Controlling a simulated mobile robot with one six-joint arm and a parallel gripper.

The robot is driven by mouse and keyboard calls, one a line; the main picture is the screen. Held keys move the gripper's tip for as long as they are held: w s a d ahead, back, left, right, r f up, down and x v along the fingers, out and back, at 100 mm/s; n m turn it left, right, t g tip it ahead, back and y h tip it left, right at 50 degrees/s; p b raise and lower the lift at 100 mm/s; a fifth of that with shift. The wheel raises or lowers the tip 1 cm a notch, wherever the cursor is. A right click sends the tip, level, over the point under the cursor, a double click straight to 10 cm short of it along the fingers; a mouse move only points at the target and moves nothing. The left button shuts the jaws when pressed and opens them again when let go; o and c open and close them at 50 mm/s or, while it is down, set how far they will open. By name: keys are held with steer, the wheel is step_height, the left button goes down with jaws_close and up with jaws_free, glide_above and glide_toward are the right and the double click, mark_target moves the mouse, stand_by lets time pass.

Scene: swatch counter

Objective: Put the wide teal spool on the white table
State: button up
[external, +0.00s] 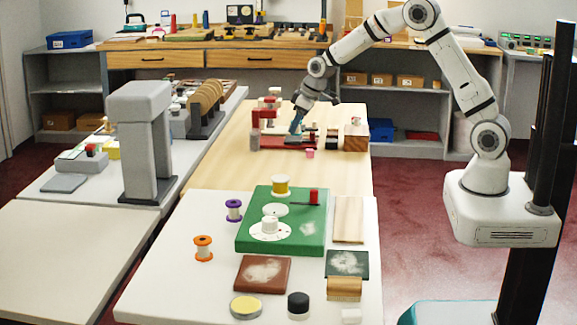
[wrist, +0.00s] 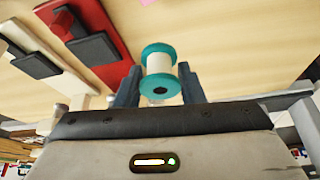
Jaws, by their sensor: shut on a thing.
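In the wrist view the teal spool (wrist: 159,64), with teal flanges and a pale winding, sits between the two fingers of my gripper (wrist: 158,82). My gripper is shut on it. In the external view my gripper (external: 296,125) points down over the pale wood table (external: 222,150), beside a red-based device; the spool is not clearly made out there. Whether the spool touches the table is unclear. A white table (external: 165,285) stands in front of the wood one. It holds a green board (external: 312,258), a purple spool (external: 233,210) and an orange spool (external: 203,248).
A yellow spool (external: 281,186) stands on the green board. A brown pad (external: 262,274), round tins and blocks fill the white table's front. Its left front is clear. A grey stand (external: 147,150) rises at left, behind another bare pale table (external: 70,245).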

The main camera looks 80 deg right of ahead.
step_height(320, 180, up, 2)
steer(key=shift+n+y, duration=0.3)
steer(key=shift+n, duration=0.6)
steer(key=s+a+f, duration=0.1)
steer(key=s+a, duration=0.2)
steer(key=a, duration=0.4)
steer(key=s+a+f, duration=0.2)
steer(key=s+a, duration=0.2)
steer(key=a, duration=0.3)
steer(key=s+a+f, duration=0.2)
steer(key=s+a, duration=0.1)
steer(key=a, duration=0.5)
steer(key=shift+s+f, duration=0.15)
steer(key=shift+d, duration=0.1)
